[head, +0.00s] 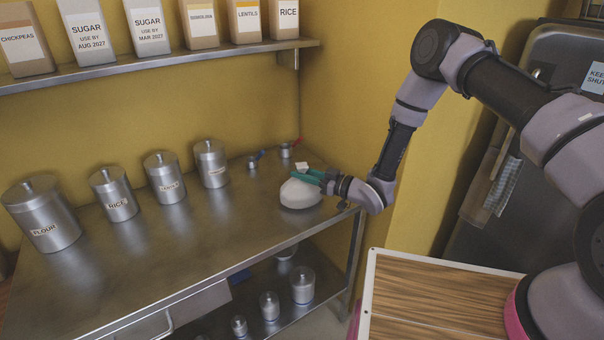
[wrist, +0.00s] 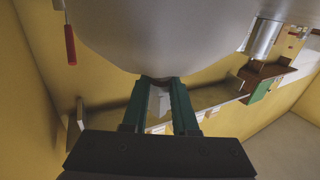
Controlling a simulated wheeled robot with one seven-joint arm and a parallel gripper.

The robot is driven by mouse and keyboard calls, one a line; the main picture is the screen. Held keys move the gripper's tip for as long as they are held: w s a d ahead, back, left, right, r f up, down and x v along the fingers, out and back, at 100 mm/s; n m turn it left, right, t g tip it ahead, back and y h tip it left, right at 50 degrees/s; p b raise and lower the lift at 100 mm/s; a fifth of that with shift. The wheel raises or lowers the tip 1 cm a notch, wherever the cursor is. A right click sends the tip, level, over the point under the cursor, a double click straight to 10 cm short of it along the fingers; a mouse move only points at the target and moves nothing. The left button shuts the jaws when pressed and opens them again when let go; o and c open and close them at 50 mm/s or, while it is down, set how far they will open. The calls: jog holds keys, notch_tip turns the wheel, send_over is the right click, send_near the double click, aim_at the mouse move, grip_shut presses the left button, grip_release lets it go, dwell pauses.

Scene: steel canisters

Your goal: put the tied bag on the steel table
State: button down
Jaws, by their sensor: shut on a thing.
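The tied bag (head: 299,194) is white and rounded, at the right end of the steel table (head: 178,240). Its underside is at or very close to the tabletop; I cannot tell whether it touches. My gripper (head: 310,178) has green fingers and is shut on the bag's tied neck, with a pale tip of it showing above the fingers. In the wrist view the bag (wrist: 165,38) fills the top middle, with my gripper's fingers (wrist: 162,98) against it.
Steel canisters labelled flour (head: 45,215), rice (head: 114,194) and others stand along the table's back left. Two small things with blue and red handles (head: 286,150) lie behind the bag. A wall shelf (head: 150,67) holds boxes. Smaller canisters (head: 302,285) stand below.

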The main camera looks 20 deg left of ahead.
jog(key=c, duration=0.7)
grip_release()
jog(key=shift+r, duration=0.1)
jog(key=v, duration=1.2)
